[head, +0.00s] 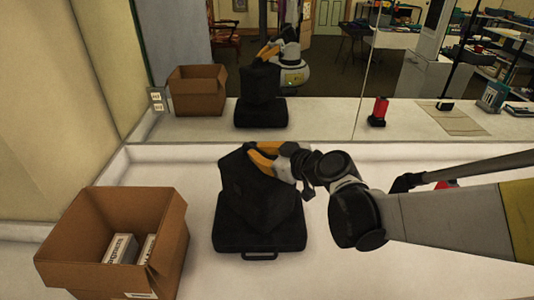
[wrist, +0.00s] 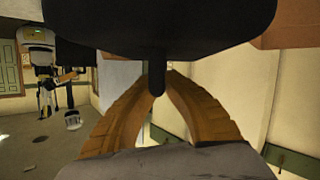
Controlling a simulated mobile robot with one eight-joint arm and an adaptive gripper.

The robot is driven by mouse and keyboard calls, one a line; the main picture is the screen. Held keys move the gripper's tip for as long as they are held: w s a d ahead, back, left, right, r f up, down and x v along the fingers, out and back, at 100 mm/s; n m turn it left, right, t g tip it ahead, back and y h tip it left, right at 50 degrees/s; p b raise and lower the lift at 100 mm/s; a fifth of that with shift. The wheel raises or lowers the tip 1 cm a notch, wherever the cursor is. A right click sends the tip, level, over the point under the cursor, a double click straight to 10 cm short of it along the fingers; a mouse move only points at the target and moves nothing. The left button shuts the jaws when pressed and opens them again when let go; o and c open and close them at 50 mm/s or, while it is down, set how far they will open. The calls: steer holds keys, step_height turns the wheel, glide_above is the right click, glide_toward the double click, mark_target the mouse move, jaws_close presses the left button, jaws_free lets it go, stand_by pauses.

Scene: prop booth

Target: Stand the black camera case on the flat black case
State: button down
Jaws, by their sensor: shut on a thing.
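The black camera case (head: 252,200) is a tall dark block, upright and turned at an angle over the flat black case. The flat black case (head: 230,240) lies on the white counter with its handle toward the front. No gap shows between the two cases, in the direct view or in the mirror; dark on dark makes contact hard to judge. My gripper (head: 264,160) is shut on the top of the camera case, its orange fingers reaching in from the right. In the wrist view the orange fingers (wrist: 165,100) show, with a dark grey surface below them.
An open cardboard box (head: 95,255) with white packs stands on the left. A mirror (head: 330,80) runs along the back and reflects the cases and my arm. A red item (head: 446,185) is mostly hidden behind my arm. The counter is clear just right of the cases.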

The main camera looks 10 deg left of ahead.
step_height(320, 180, down, 4)
steer(key=shift+r+b, duration=0.2)
steer(key=shift+b, duration=0.5)
steer(key=shift+r, duration=0.1)
steer(key=c, duration=1.6)
jaws_free()
steer(key=s+d+m+h+p, duration=0.1)
steer(key=s+d+m+h, duration=0.2)
steer(key=s+d, duration=0.4)
steer(key=s+d+r+m+g+h+p, duration=0.1)
steer(key=s+d+m+h, duration=0.3)
steer(key=d, duration=1.2)
steer(key=s+d+r+m+h+p, duration=0.1)
steer(key=s+d+m+h, duration=0.3)
steer(key=s+d, duration=0.6)
steer(key=shift+d+m, duration=0.95)
steer(key=shift+m, duration=0.15)
